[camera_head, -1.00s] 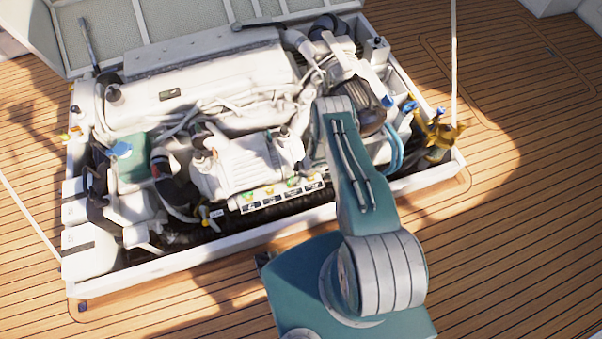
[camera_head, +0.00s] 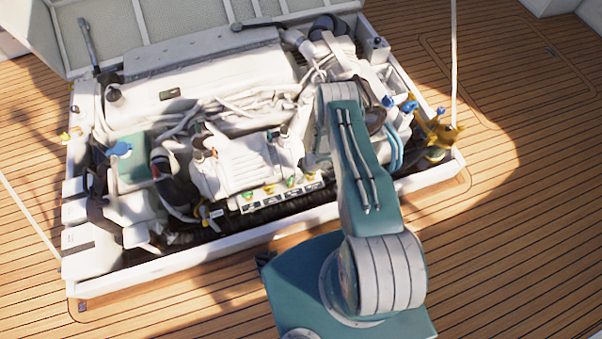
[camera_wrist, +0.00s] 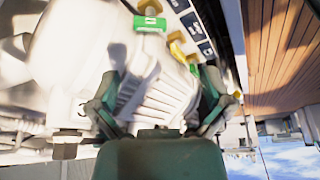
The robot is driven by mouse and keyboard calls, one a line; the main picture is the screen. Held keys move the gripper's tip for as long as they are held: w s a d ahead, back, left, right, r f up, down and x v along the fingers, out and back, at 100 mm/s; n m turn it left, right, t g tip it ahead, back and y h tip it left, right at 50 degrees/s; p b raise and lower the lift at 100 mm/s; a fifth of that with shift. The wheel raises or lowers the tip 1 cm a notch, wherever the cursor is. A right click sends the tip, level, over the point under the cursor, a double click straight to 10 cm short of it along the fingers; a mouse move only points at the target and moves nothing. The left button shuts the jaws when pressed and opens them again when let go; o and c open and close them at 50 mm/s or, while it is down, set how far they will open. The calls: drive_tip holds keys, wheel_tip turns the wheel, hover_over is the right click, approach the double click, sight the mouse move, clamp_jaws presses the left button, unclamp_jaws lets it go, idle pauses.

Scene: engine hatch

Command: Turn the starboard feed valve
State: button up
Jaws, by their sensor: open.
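A row of small valve handles, green and yellow, stands along a labelled strip (camera_head: 275,196) at the front of the engine. In the wrist view a green handle (camera_wrist: 150,23) is at top centre, with a yellow handle (camera_wrist: 178,46) just right of and below it. The labels are too small to read, so I cannot tell which handle is the starboard feed valve. My gripper (camera_wrist: 160,92) is open, with its two fingers apart over the pale ribbed engine cover and nothing visible between them. In the head view my arm hides it.
The white hatch frame (camera_head: 200,279) surrounds the engine. Hoses and pipes crowd the bay. A yellow fitting (camera_head: 440,137) stands at the right corner, and a blue-topped green box (camera_head: 130,170) at the left. The wooden deck (camera_head: 520,220) is clear at right.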

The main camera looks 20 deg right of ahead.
drive_tip(key=v, duration=1.2)
